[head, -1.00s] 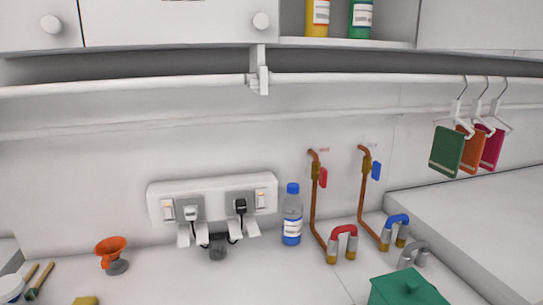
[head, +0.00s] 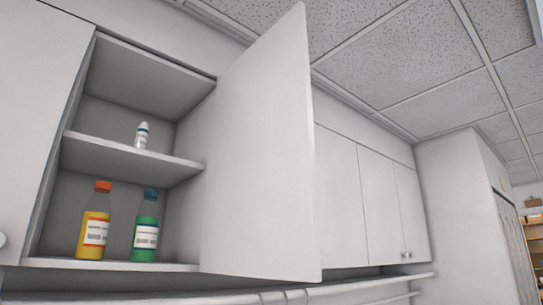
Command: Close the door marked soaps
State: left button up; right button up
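A white cabinet door (head: 262,150) stands wide open, swung out from the right side of an open wall cabinet (head: 125,152). I see no marking on the side of the door that faces me, so I cannot tell if it is the one marked soaps. Inside the cabinet, a yellow bottle with an orange cap (head: 94,225) and a green bottle with a teal cap (head: 146,230) stand on the bottom. A small white bottle (head: 142,135) stands on the middle shelf. Neither of my grippers is in view.
More closed white cabinet doors (head: 365,200) run along the wall to the right, with small knobs at their lower edges. A rail (head: 390,280) runs below them. A tall white cabinet (head: 460,190) stands at the far right.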

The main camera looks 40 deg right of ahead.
aim_at(260, 218)
jog(key=l+u, duration=0.1)
jog(key=l, duration=0.3)
jog(key=k+l, duration=0.15)
jog(key=l, duration=0.25)
jog(key=l+u, duration=0.15)
jog(key=l, duration=0.3)
jog(key=k+l, duration=0.15)
jog(key=l, duration=0.25)
jog(key=k+l+u, duration=0.15)
jog(key=l, duration=0.25)
jog(key=k+l, duration=0.1)
jog(key=l, duration=0.3)
jog(key=k+l+u, duration=0.15)
jog(key=l, duration=0.2)
